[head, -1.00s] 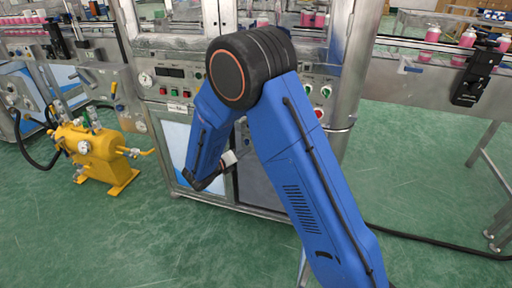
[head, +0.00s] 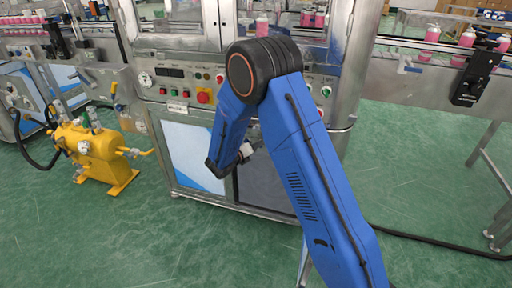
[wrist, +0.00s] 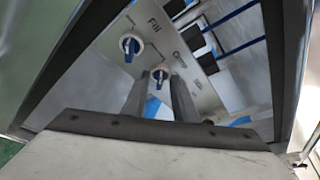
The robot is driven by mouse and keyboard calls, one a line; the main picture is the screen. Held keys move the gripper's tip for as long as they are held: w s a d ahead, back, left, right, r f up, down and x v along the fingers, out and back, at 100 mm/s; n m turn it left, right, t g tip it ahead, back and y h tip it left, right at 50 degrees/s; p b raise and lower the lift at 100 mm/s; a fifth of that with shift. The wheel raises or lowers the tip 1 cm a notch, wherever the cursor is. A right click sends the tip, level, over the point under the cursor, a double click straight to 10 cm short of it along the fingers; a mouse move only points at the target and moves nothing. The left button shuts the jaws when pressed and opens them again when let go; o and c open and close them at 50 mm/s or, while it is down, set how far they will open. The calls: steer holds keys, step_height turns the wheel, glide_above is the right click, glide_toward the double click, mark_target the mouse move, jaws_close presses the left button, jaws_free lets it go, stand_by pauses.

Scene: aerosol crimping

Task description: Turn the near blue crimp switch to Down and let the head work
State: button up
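Two blue-and-white switches show on the panel in the wrist view. One switch (wrist: 159,75) lies between the tips of my gripper (wrist: 159,83); the other switch (wrist: 130,45) is up and to the left, near the lettering "Fill". The fingers are apart, one on each side of the nearer switch, and I cannot tell whether they touch it. The position labels by that switch are not readable. In the head view my gripper (head: 247,150) is small and partly behind my arm, close to the machine front. The blue switches are hidden there.
The crimping machine's control panel (head: 180,92) carries a red emergency button (head: 204,96) and small coloured buttons. A yellow pump unit (head: 95,150) stands at the left on the green floor (head: 420,180). A conveyor with pink cans (head: 432,34) runs at the right.

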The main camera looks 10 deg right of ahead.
steer(key=shift+c, duration=0.4)
jaws_close()
steer(key=shift+r+m, duration=0.1)
steer(key=shift+m, duration=0.2)
steer(key=shift+s+d+m+t+y, duration=0.25)
steer(key=shift+m+t+y, duration=0.7)
steer(key=shift+m, duration=1)
steer(key=shift+s+d+m+t+y, duration=0.1)
steer(key=shift+d+m+t+y, duration=0.3)
steer(key=shift+m+y, duration=1.3)
steer(key=shift+s+d+m+t+y, duration=0.2)
steer(key=shift+m+t+y, duration=0.6)
steer(key=shift+m, duration=1.45)
